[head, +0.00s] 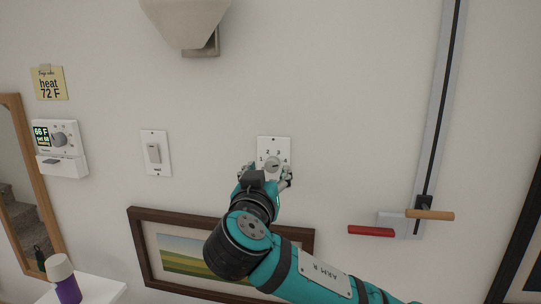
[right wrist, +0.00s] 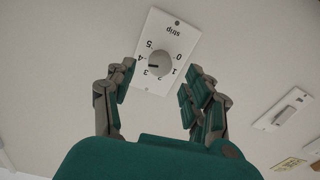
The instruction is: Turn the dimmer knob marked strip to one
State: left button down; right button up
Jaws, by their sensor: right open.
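The dimmer plate marked strip (right wrist: 172,38) is a white wall plate with numbers around a round grey knob (right wrist: 160,64). In the right wrist view it appears upside down, and the knob's dark mark points left, about where the four belongs. In the head view the plate (head: 274,143) shows its upper numbers, and the knob (head: 272,164) is partly visible. My right gripper (right wrist: 158,88) is open, its fingers on either side of the lower plate, apart from the knob. It also shows just below the knob in the head view (head: 266,174). My left gripper is out of view.
A white rocker switch (head: 155,153) and a thermostat (head: 58,137) are on the wall to the left. A framed picture (head: 137,240) hangs below, behind my right arm. A rail with a red handle (head: 371,231) and a wooden handle (head: 430,214) is at right.

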aim_at(271, 167)
jog(key=shift+w+d+p, duration=0.15)
jog(key=shift+w+p, duration=0.15)
jog(key=shift+w, duration=0.55)
jog(key=shift+w+d+p, duration=0.15)
jog(key=shift+w+p, duration=0.1)
jog(key=shift+w, duration=0.55)
grip_shut()
